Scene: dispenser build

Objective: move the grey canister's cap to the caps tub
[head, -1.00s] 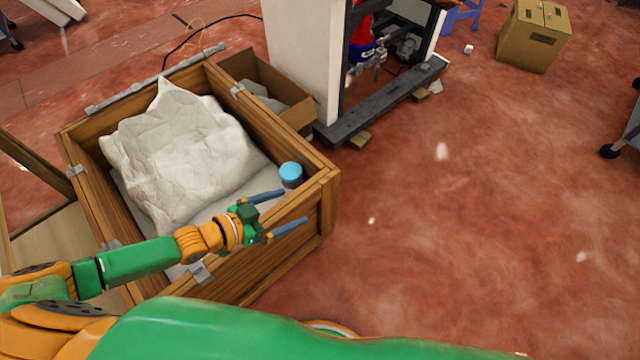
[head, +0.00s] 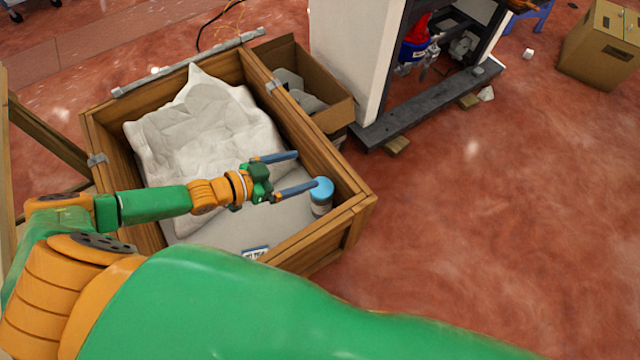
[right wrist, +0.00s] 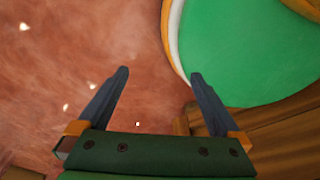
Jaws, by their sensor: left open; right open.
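A canister with a grey body (head: 322,207) and a blue cap (head: 321,187) stands upright inside a wooden crate, near its right corner. The cap is on top of the canister. My left gripper (head: 308,168) is open and empty over the crate. Its nearer fingertip overlaps the cap's left edge in the head view; I cannot tell whether they touch. The other fingertip is beyond the cap. My right gripper (right wrist: 159,73) is open and empty above the floor in the right wrist view. I cannot make out a caps tub.
The wooden crate (head: 365,203) has raised walls around a crumpled white sheet (head: 195,130). A cardboard box (head: 330,118) stands against its far right side. A white and dark frame (head: 365,60) stands behind. The red floor at right is mostly clear.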

